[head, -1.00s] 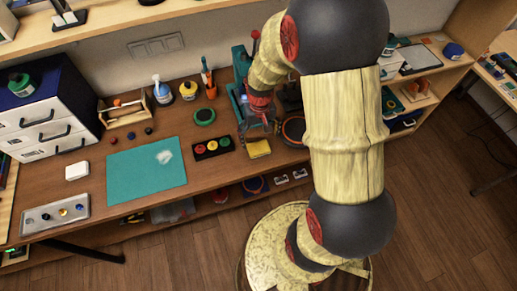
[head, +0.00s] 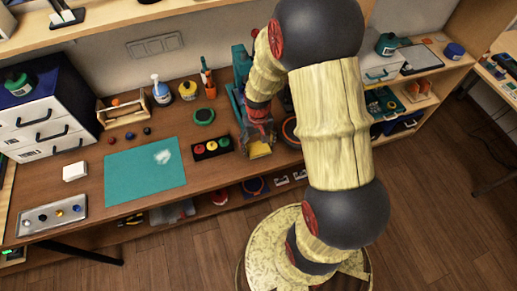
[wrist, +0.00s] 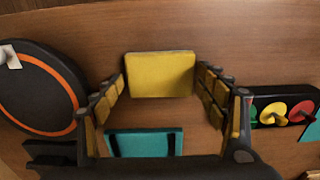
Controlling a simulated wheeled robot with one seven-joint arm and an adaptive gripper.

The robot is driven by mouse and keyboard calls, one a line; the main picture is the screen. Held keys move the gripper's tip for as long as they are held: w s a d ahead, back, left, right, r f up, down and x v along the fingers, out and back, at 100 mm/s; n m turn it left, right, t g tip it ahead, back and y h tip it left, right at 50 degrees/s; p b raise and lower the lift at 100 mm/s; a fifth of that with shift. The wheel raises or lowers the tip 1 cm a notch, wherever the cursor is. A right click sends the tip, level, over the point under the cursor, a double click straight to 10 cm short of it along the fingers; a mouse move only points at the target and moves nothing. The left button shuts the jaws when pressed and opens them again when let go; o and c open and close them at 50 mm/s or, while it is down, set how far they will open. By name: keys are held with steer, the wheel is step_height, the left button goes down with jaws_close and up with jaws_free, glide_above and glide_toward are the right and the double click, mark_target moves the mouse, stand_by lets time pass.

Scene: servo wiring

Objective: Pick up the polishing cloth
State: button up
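A flat yellow rectangle (head: 259,151), which looks like the polishing cloth, lies on the wooden bench near its front edge. In the wrist view the yellow cloth (wrist: 160,74) is straight ahead, between and just beyond the fingertips. My gripper (wrist: 160,86) is open, with one finger at each side of the cloth. I cannot tell whether the fingers touch it. In the head view my gripper (head: 259,142) is low over the cloth and hides its back part.
A tray of red, yellow and green discs (head: 212,148) lies just left of the cloth. A round black and orange piece (wrist: 40,88) is on its other side. A teal mat (head: 145,185) with a white patch covers the bench further left.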

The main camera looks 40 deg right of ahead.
mark_target(258, 146)
steer(key=c, duration=0.6)
steer(key=shift+c, duration=0.5)
steer(key=shift+r, duration=0.5)
step_height(258, 146, up, 2)
steer(key=shift+r+p, duration=0.2)
steer(key=shift+p, duration=0.35)
steer(key=s+a+r+p, duration=0.2)
steer(key=s+a+r, duration=0.2)
steer(key=s+r, duration=0.5)
steer(key=shift+s+r+p, duration=0.3)
steer(key=shift+s+p, duration=0.1)
steer(key=shift+s, duration=1.85)
